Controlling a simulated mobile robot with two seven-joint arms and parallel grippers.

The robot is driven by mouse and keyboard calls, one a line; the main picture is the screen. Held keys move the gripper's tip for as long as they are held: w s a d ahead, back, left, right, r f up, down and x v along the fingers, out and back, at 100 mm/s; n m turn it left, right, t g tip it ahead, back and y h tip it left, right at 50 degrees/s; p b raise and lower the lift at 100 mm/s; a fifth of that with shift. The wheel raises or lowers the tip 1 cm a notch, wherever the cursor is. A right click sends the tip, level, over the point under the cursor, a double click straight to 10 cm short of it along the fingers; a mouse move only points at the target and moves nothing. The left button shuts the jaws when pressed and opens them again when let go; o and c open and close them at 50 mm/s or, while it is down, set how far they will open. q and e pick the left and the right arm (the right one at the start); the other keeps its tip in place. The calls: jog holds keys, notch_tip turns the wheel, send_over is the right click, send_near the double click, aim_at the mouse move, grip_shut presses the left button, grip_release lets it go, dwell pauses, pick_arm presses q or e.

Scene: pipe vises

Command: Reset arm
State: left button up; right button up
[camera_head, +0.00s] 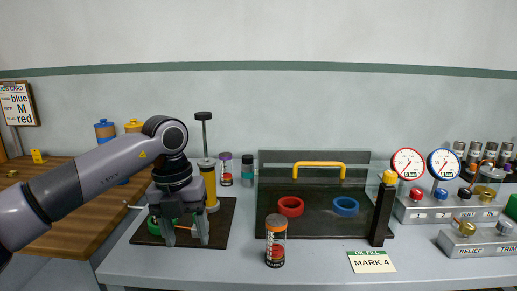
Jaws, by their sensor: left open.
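My left arm reaches in from the left and its gripper (186,236) points down with its two grey fingers apart. It is over a dark base plate (218,236) on the grey bench. A green part (155,227) shows beside and behind the fingers, mostly hidden by the gripper. A yellow cylinder (210,187) with a dark-topped rod stands just behind the gripper on the right. I cannot tell whether the fingers touch the green part. My right gripper is not in view.
A clear-fronted station with a yellow handle (319,165) holds a red ring (290,207) and a blue ring (345,206). A labelled can (275,241) and a MARK 4 card (371,262) are in front. Gauges (408,164) and valve boxes stand right. A wooden table (60,215) is left.

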pick_arm(q)
jog(key=s+d+f+m+g+h, duration=0.1)
jog(key=s+d+f+g+h, duration=0.15)
jog(key=d+f, duration=0.35)
jog(key=s+d+r+n+h+p, duration=0.3)
jog(key=s+d+h, duration=0.5)
jog(key=d+h, duration=0.7)
jog(key=w+a+f+n+t+y, duration=0.2)
jog(key=a+f+n+t+y, duration=0.2)
jog(key=a+n+t, duration=0.5)
jog(key=w+a+f+n+t+y, duration=0.1)
jog(key=a+f+n+t+y, duration=0.4)
jog(key=n+t, duration=0.75)
jog(key=s+a+f+n+g+y+p, duration=0.1)
jog(key=s+a+f+n+g+y, duration=0.6)
jog(key=s+a+f, duration=0.6)
notch_tip(320, 180, down, 4)
jog(key=s+n+g, duration=0.1)
jog(key=s+n, duration=0.1)
jog(key=shift+s+a+n, duration=0.15)
jog(key=shift+a+n, duration=0.15)
jog(key=shift+n, duration=0.05)
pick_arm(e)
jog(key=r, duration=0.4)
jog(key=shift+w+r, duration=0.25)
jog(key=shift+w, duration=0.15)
